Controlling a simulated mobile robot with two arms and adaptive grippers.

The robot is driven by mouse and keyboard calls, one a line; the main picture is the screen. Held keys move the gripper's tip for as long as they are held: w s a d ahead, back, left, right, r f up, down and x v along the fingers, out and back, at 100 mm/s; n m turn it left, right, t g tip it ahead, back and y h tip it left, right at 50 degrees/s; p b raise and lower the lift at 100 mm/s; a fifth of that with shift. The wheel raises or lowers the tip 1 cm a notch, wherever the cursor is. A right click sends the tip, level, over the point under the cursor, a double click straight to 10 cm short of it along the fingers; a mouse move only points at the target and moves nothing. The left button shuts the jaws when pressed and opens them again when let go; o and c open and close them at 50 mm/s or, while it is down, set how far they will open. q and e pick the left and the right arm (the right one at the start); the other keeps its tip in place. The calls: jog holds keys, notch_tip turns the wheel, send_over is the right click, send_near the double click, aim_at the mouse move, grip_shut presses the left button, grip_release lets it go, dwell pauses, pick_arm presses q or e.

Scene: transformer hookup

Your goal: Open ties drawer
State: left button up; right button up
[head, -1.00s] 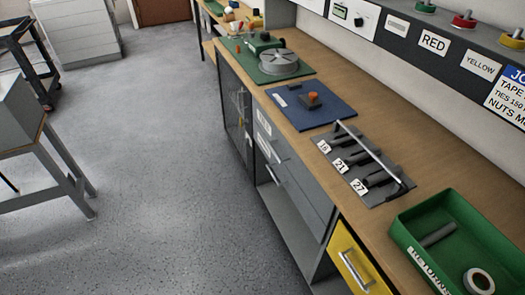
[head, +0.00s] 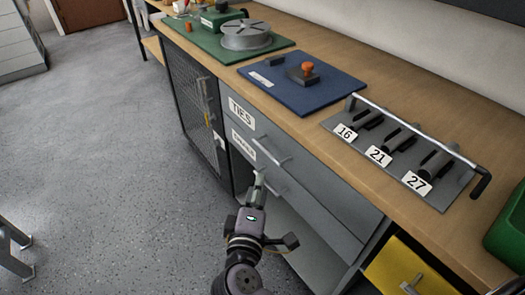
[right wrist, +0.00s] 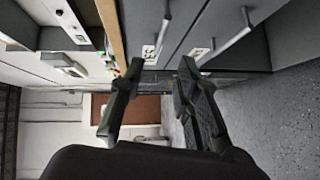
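The ties drawer (head: 310,182) is the upper grey drawer under the worktop, with a white TIES label (head: 241,113) and a bar handle (head: 272,153). It looks shut. My right gripper (head: 259,184) is in front of the drawers, low in the head view. In the right wrist view its two fingers (right wrist: 162,70) are apart with nothing between the tips. There the upper handle (right wrist: 163,28) shows beyond the gap between the fingers, apart from them. My left gripper is not in view.
A second drawer with its own label (head: 243,146) and handle sits just below; its handle also shows in the right wrist view (right wrist: 233,36). A mesh-door cabinet (head: 190,100) stands left, a yellow drawer (head: 405,272) right. The worktop edge overhangs above.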

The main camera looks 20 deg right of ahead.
aim_at(266, 150)
jog(key=x, duration=1.5)
jog(key=shift+w+b, duration=0.1)
jog(key=shift+b, duration=0.3)
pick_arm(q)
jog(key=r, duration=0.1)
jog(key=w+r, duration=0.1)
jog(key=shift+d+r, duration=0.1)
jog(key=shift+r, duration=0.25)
pick_arm(e)
jog(key=shift+a, duration=0.1)
jog(key=shift+c, duration=0.2)
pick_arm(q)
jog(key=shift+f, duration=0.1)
pick_arm(e)
grip_shut()
